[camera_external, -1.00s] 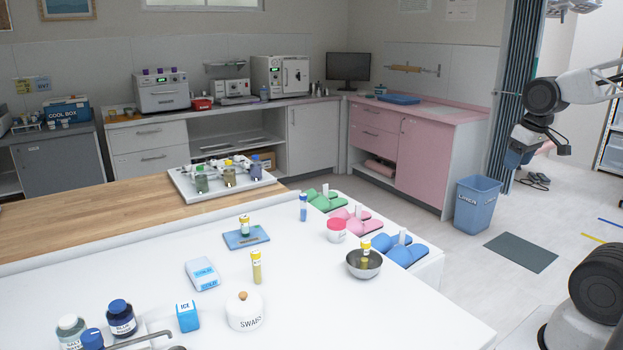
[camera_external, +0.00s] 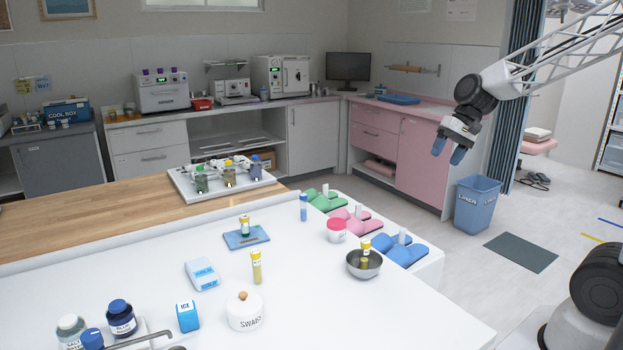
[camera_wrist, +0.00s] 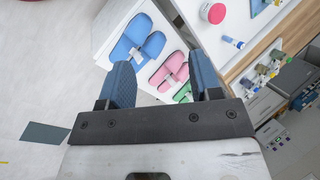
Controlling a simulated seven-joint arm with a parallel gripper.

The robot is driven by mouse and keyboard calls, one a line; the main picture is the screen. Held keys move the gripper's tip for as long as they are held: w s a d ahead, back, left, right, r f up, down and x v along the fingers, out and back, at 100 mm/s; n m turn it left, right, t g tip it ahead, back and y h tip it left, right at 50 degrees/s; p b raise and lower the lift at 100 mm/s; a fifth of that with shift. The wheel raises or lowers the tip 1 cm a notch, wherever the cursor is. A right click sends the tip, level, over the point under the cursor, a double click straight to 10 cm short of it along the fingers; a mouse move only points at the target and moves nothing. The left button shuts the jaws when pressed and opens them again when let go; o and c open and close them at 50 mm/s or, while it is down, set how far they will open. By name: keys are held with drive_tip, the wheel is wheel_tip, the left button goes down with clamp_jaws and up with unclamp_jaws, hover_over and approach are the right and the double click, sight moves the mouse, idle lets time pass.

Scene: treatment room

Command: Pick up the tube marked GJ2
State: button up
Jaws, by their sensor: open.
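Several tubes show, but I cannot read a GJ2 mark on any. A yellow-capped tube (camera_external: 257,268) stands on the white counter. Another yellow-capped tube (camera_external: 365,256) stands in a metal bowl (camera_external: 352,268), and a third (camera_external: 245,226) is on a blue mat (camera_external: 235,242). A blue-capped tube (camera_external: 303,208) stands near the counter's far edge; it also shows in the wrist view (camera_wrist: 233,42). My gripper (camera_external: 448,153) is open and empty, high in the air to the right of the counter, far from all the tubes. Its two blue fingers (camera_wrist: 160,62) are spread in the wrist view.
A rack of bottles (camera_external: 210,190) is behind.

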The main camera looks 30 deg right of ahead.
drive_tip(key=w+a+f+m+y, duration=0.3)
drive_tip(key=w+a+m, duration=0.15)
drive_tip(key=w, duration=0.45)
drive_tip(key=w+a+f+m+y, duration=0.25)
drive_tip(key=w+a, duration=0.35)
drive_tip(key=w, duration=0.3)
drive_tip(key=m+t+y, duration=0.2)
drive_tip(key=m+t, duration=0.1)
drive_tip(key=m, duration=0.6)
approach(302, 199)
wheel_tip(302, 199, down, 2)
drive_tip(key=w+a, duration=0.2)
drive_tip(key=shift+a, duration=0.2)
drive_tip(key=shift+f, duration=0.1)
drive_tip(key=shift+x, duration=1.25)
drive_tip(key=shift+x, duration=2.6)
drive_tip(key=shift+a, duration=0.1)
drive_tip(key=shift+c, duration=0.3)
